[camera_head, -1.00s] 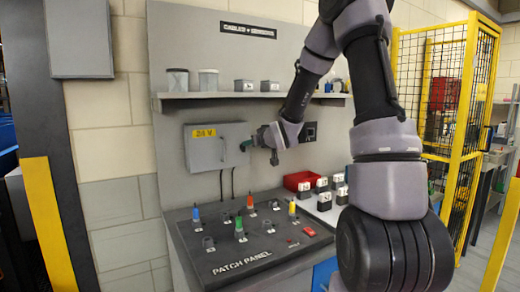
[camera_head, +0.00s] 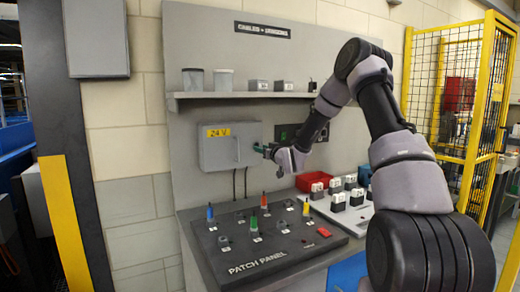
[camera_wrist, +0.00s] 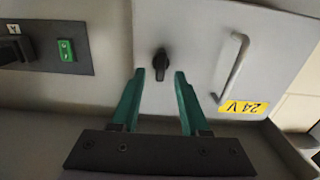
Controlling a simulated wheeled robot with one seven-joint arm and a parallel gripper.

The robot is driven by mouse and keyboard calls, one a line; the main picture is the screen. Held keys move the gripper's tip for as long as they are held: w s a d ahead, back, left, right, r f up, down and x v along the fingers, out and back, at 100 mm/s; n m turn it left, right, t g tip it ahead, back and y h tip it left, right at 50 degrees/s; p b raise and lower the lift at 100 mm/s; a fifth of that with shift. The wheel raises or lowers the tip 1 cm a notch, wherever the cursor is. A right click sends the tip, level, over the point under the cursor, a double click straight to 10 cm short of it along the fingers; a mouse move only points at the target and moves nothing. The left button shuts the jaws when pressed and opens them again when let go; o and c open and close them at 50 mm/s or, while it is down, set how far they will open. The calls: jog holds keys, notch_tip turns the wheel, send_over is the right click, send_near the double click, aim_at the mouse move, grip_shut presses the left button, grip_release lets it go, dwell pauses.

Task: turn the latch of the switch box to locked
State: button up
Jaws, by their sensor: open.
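The switch box (camera_head: 217,155) is a grey wall box with a yellow 24 V label, and it also shows in the wrist view (camera_wrist: 195,25). Its door looks shut. The latch (camera_wrist: 161,64) is a small black knob on the door, lying roughly along the line of my fingers. My gripper (camera_wrist: 158,76) is open, its two green fingers on either side of the latch with gaps. I cannot tell whether the fingertips reach as deep as the knob. In the head view my gripper (camera_head: 258,148) is at the box's right side and hides the latch.
A bar handle (camera_wrist: 232,66) stands out from the box door beside the fingers. A dark plate with a green switch (camera_wrist: 66,49) is next to the box. Below are the patch panel (camera_head: 255,262) with upright coloured plugs and a red bin (camera_head: 313,181). A shelf (camera_head: 240,95) runs above.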

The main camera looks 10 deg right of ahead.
jog(key=shift+x, duration=1.05)
grip_shut()
